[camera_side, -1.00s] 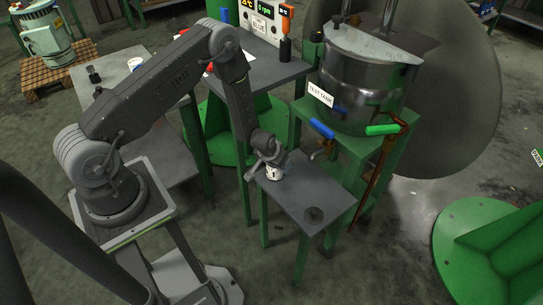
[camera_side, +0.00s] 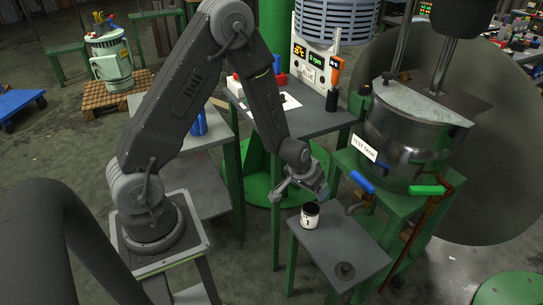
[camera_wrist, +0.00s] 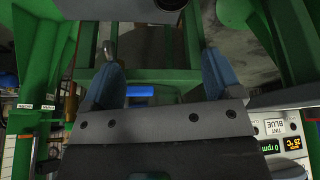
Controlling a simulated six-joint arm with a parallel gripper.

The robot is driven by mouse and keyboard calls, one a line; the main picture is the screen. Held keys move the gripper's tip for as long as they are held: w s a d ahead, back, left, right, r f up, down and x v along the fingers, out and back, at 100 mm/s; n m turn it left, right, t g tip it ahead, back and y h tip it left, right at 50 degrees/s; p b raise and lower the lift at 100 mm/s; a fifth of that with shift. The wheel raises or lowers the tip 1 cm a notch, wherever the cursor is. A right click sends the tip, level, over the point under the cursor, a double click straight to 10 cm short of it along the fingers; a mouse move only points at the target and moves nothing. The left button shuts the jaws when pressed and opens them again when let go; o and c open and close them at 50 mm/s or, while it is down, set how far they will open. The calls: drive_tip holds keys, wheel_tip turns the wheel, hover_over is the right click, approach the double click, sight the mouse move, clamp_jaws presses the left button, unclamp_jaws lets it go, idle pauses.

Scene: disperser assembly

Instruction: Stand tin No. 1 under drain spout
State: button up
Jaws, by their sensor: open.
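Tin No. 1 (camera_side: 310,217), a small white tin with a dark open top and a "1" on its label, stands upright on the small grey table (camera_side: 335,245). The drain spout (camera_side: 355,208) sticks out low at the left of the steel test tank (camera_side: 405,150); in the side view the tin stands to its left, apart from it. My gripper (camera_side: 322,192) is above the tin, clear of it and empty. In the wrist view my gripper (camera_wrist: 162,78) shows two blue fingers spread apart with nothing between them.
A blue handle (camera_side: 362,182) and a green handle (camera_side: 428,190) jut from the tank's front. A dark round piece (camera_side: 344,269) lies at the small table's near end. A bench (camera_side: 300,115) with a display unit stands behind. Much of the small table top is bare.

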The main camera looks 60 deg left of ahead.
drive_tip(key=s+d+r+m+t+h, duration=0.1)
drive_tip(key=s+d+r, duration=0.15)
drive_tip(key=r, duration=0.75)
drive_tip(key=s+d+r+m, duration=0.15)
drive_tip(key=s+r, duration=0.25)
drive_tip(key=r, duration=0.6)
drive_tip(key=s+d+r, duration=0.1)
drive_tip(key=s+r, duration=0.3)
drive_tip(key=s, duration=0.2)
drive_tip(key=s+d+r+m, duration=0.1)
drive_tip(key=s+r, duration=0.3)
drive_tip(key=s, duration=0.3)
drive_tip(key=shift+d+r, duration=0.15)
drive_tip(key=shift+r, duration=0.05)
drive_tip(key=shift+o, duration=0.5)
drive_tip(key=shift+s, duration=0.55)
drive_tip(key=shift+w, duration=0.1)
